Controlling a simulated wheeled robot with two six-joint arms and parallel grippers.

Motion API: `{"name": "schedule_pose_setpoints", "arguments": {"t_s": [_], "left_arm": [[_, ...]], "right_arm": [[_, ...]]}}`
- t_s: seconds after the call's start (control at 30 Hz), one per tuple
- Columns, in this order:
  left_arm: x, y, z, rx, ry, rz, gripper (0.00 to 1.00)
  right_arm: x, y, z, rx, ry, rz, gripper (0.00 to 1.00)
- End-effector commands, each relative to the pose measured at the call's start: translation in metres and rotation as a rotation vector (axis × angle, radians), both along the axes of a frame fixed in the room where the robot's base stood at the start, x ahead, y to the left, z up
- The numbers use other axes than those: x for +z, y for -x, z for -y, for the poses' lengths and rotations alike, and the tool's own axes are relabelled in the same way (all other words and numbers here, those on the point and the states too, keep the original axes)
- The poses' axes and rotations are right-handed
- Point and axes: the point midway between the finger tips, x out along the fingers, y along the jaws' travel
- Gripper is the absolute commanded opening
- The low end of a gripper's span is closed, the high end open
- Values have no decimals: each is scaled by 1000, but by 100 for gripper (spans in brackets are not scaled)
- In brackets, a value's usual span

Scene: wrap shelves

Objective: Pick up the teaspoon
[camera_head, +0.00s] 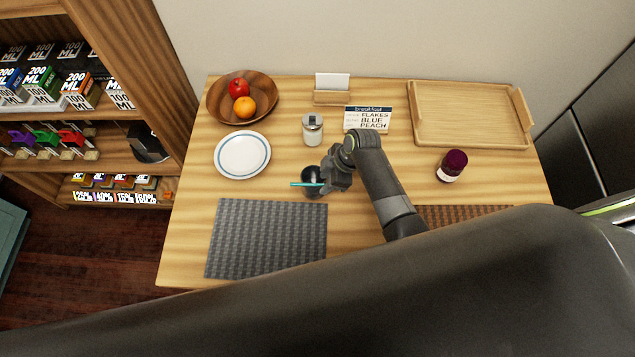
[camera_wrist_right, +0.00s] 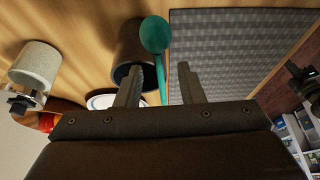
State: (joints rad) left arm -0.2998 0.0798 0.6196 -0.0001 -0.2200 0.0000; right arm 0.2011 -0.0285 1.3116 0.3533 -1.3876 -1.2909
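The teal teaspoon (camera_head: 304,184) is at the dark cup (camera_head: 311,171), by the top edge of the grey placemat (camera_head: 267,236). In the right wrist view the teaspoon's bowl (camera_wrist_right: 155,35) sits beside the dark cup (camera_wrist_right: 128,48), and its handle runs down between the fingers. My right gripper (camera_wrist_right: 158,78) is open, its fingers apart on either side of the handle. In the head view my right gripper (camera_head: 325,183) is right at the spoon and partly hides the cup. A dark piece at the wrist view's right edge may be my left gripper; its fingers are unclear.
A lidded jar (camera_head: 312,129) and a white plate (camera_head: 242,155) stand behind the cup. A fruit bowl (camera_head: 218,110), a menu sign (camera_head: 368,119), a wooden tray (camera_head: 468,137) and a dark-red jar (camera_head: 451,166) are farther out. Shelves (camera_head: 175,150) stand left of the table.

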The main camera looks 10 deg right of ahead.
Motion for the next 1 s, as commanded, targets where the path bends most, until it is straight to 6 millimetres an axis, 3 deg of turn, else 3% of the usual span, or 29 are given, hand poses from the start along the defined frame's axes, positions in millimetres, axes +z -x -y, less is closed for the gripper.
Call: {"name": "schedule_pose_setpoints", "arguments": {"t_s": [0.07, 0.33, 0.77, 1.0], "left_arm": [[0, 0, 0, 0, 0, -1, 0], [0, 0, 0, 0, 0, -1, 0], [0, 1, 0, 0, 0, -1, 0], [-2, 0, 0, 0, 0, -1, 0]], "right_arm": [[0, 0, 0, 0, 0, 0, 34], [0, 0, 0, 0, -1, 0, 0], [1, 0, 0, 0, -1, 0, 0], [15, -1, 0, 0, -1, 4, 0]]}}
